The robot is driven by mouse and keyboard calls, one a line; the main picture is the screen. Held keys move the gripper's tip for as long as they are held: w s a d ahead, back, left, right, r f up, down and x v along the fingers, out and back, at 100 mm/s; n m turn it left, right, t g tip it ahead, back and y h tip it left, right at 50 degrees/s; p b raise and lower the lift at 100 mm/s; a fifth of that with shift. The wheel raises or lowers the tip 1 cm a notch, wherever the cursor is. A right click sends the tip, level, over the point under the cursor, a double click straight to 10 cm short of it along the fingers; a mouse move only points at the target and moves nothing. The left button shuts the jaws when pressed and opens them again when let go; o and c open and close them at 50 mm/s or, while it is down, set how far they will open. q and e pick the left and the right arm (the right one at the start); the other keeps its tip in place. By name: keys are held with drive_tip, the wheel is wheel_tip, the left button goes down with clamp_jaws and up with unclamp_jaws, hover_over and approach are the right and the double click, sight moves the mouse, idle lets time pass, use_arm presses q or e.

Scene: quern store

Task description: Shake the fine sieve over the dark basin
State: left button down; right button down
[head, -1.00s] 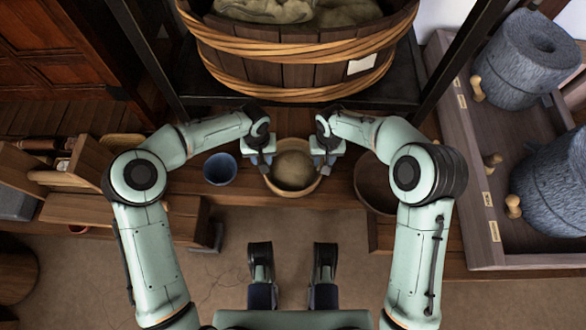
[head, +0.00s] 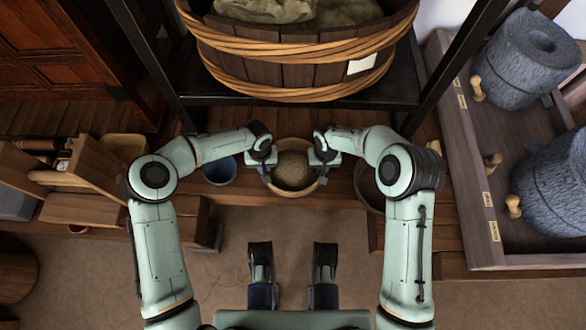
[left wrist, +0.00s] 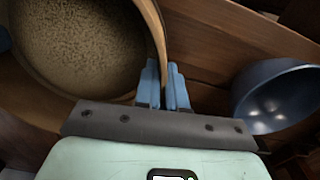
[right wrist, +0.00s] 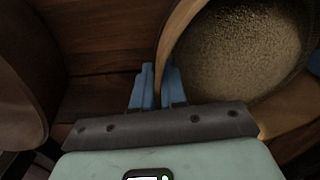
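A round wooden-rimmed sieve (head: 293,184) holding grainy tan meal is level in the middle of the head view, between my two grippers. My left gripper (head: 262,160) is shut on its left rim; the rim passes between the blue fingers in the left wrist view (left wrist: 163,88). My right gripper (head: 322,160) is shut on its right rim, as the right wrist view (right wrist: 159,88) shows. A dark brown round vessel (head: 362,186), which looks like the dark basin, is to the right, partly hidden by my right arm. What lies directly under the sieve is hidden.
A blue bowl (head: 220,174) stands close left of the sieve. A large rope-bound tub (head: 300,75) is on a shelf behind. Stone querns (head: 530,60) stand in a wooden tray (head: 482,215) at right. A wooden rack (head: 95,170) is at left.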

use_arm(q)
drive_tip(key=shift+r, duration=0.1)
use_arm(e)
drive_tip(key=shift+r, duration=0.1)
